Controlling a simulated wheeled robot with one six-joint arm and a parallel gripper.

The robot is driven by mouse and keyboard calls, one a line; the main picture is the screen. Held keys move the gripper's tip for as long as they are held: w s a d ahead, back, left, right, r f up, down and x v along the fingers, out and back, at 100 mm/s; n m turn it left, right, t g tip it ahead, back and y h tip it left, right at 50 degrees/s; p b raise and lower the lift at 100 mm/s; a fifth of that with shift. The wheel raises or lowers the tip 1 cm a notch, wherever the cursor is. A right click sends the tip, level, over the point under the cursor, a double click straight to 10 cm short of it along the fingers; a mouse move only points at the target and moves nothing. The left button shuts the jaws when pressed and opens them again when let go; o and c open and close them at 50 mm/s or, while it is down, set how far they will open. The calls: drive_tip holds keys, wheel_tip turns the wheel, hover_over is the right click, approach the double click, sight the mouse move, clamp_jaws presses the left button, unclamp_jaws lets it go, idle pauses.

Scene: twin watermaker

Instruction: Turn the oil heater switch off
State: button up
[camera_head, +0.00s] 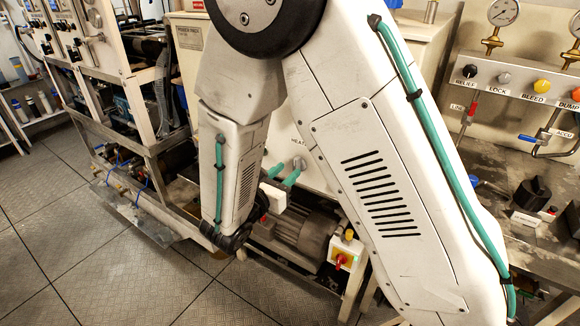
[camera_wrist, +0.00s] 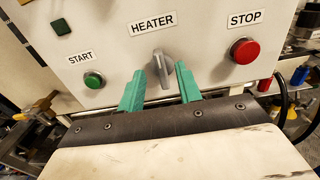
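The heater switch (camera_wrist: 161,68) is a grey rotary knob under a HEATER label on a light panel (camera_wrist: 200,45). In the wrist view its handle stands close to upright, tilted slightly. My gripper (camera_wrist: 160,72) has two green fingers, open, one on each side of the knob, with gaps visible. I cannot tell whether either finger touches it. In the head view the knob (camera_head: 299,163) shows beside my gripper (camera_head: 283,176), and part of the panel is hidden behind my arm.
A green START button (camera_wrist: 93,80) is left of the knob and a red STOP button (camera_wrist: 244,50) is right. Below the panel are a motor (camera_head: 300,232) and a red-yellow switch box (camera_head: 344,256). A gauge panel (camera_head: 520,85) stands at right. Floor (camera_head: 120,265) is clear at lower left.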

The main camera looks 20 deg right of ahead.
sight(294, 164)
drive_tip(key=x, duration=0.4)
clamp_jaws()
